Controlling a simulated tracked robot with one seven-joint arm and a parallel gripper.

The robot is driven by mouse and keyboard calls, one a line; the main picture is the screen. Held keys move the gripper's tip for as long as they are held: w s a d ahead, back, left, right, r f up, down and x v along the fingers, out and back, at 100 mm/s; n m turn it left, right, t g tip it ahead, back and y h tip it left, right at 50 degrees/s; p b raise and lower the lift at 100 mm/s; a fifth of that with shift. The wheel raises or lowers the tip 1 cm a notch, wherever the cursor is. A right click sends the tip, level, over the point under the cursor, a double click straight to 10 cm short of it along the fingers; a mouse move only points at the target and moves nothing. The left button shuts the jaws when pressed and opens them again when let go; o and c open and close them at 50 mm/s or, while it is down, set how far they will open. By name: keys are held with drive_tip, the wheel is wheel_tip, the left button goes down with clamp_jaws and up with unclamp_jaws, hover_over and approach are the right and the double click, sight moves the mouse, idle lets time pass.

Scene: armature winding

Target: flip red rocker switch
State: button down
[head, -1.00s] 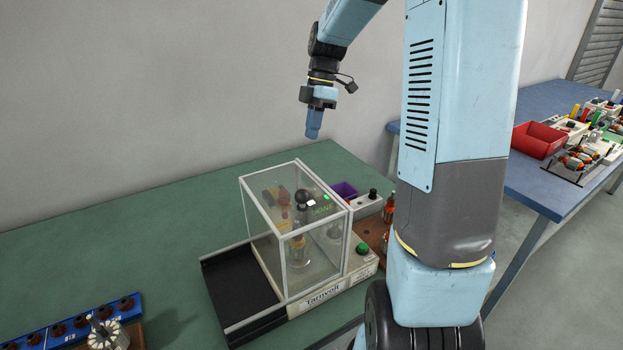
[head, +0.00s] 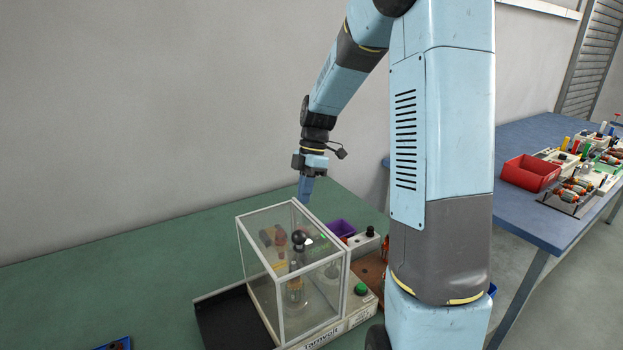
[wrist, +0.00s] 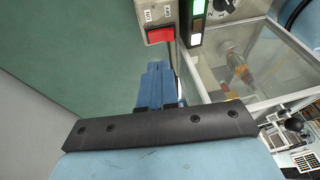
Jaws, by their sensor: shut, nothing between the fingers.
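The red rocker switch (wrist: 161,35) sits on the end of a pale box (wrist: 152,14) at the top of the wrist view, with small labels beside it. My gripper (wrist: 158,68) points toward it in the wrist view, its blue fingers together and empty. The fingertips appear just short of the switch in the picture; I cannot tell whether they touch it. In the head view my gripper (head: 305,198) hangs down at the back edge of the clear case (head: 291,275). The switch is not clearly made out in the head view.
The clear framed case stands close by my gripper, with a bottle-like item inside. A purple bin (head: 341,229), a black knob (head: 370,231) and a green button (head: 361,289) are to its right.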

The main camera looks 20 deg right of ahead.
drive_tip(key=x, duration=0.5)
drive_tip(key=shift+s+d+f, duration=0.25)
drive_tip(key=shift+s+d, duration=0.05)
drive_tip(key=shift+s, duration=0.05)
drive_tip(key=shift+s+f, duration=0.3)
drive_tip(key=shift+f, duration=0.45)
drive_tip(key=shift+d, duration=0.1)
